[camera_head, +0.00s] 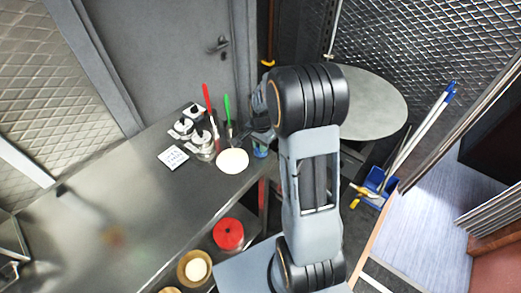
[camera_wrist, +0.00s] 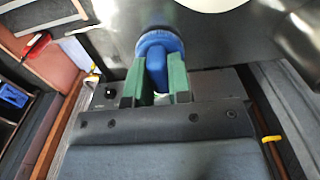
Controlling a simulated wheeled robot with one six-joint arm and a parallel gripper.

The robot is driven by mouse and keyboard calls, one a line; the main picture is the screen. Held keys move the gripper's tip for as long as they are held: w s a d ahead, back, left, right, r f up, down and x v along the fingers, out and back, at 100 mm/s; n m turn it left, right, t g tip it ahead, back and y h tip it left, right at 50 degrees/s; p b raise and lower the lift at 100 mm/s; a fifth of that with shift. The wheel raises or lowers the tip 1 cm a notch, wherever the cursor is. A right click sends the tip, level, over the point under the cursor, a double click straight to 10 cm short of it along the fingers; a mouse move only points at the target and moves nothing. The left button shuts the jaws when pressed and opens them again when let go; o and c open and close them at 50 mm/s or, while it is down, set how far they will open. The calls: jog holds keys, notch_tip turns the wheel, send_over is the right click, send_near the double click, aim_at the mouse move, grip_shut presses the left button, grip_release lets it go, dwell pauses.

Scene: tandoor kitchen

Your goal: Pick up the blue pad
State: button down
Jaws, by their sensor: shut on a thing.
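The blue pad (camera_wrist: 160,43) has a round, lighter blue disc and a darker blue grip. In the wrist view my gripper (camera_wrist: 158,85) is shut on that grip, with one green finger on each side. The disc lies just beyond the fingertips. In the head view a small blue part of the pad (camera_head: 260,151) shows at the counter's right edge, below my gripper (camera_head: 258,133). My arm partly hides it there. I cannot tell whether the pad touches the counter.
A white round piece (camera_head: 233,161) lies left of the pad on the metal counter (camera_head: 110,215). Red-handled (camera_head: 207,100) and green-handled (camera_head: 227,108) tools and small containers (camera_head: 192,128) stand nearby. A round grey table (camera_head: 375,105) is at the right. The counter's near left is clear.

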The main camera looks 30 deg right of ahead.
jog(key=shift+r, duration=0.1)
jog(key=shift+r, duration=0.2)
jog(key=r, duration=0.1)
jog(key=r+b, duration=0.1)
jog(key=r, duration=0.1)
jog(key=shift+s+a+r, duration=0.1)
jog(key=shift+s+r, duration=0.2)
jog(key=shift+s, duration=0.05)
jog(key=s+a+r+b, duration=0.2)
jog(key=s+r, duration=0.7)
jog(key=s, duration=0.4)
jog(key=shift+a, duration=0.3)
